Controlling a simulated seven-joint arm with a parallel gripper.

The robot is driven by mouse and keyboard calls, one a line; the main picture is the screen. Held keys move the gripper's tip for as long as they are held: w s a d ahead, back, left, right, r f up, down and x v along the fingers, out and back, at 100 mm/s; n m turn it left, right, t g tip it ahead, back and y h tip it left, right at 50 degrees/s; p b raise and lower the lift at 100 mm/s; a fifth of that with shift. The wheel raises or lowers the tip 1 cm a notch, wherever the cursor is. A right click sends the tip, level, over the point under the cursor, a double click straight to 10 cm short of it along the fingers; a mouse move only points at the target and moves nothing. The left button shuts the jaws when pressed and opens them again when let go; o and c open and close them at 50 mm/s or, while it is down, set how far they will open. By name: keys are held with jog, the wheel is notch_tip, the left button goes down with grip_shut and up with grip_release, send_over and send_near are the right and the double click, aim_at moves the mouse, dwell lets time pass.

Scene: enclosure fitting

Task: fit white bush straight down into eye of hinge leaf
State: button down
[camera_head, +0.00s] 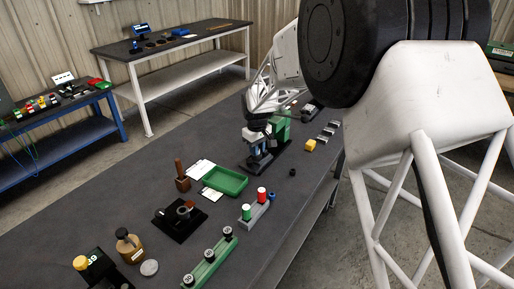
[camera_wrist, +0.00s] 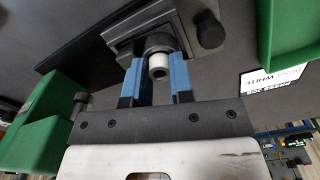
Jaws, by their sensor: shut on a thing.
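The white bush (camera_wrist: 158,66) is between the two blue fingertips of my gripper (camera_wrist: 157,72) in the wrist view, with its round open end toward the camera. My gripper (camera_head: 258,152) is shut on it. Right beside the bush in the wrist view is a dark rounded eye (camera_wrist: 160,42), which looks like that of the hinge leaf, on a grey block. The bush overlaps the eye in the picture; I cannot tell whether it is in the eye or above it. In the head view the bush and eye are too small or hidden.
A green block (camera_head: 281,128) stands close to my gripper, and a dark knob (camera_wrist: 209,30) is near the eye. A green tray (camera_head: 225,181), a grey holder (camera_head: 256,213) with coloured pegs and a yellow block (camera_head: 310,145) are nearby on the dark bench.

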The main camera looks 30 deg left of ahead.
jog(key=shift+r, duration=0.35)
dwell(0.9)
jog(key=shift+s+a, duration=0.1)
dwell(0.8)
jog(key=shift+f, duration=0.4)
dwell(0.5)
jog(key=shift+r, duration=0.45)
dwell(0.3)
jog(key=c, duration=0.9)
grip_release()
jog(key=shift+r, duration=3.9)
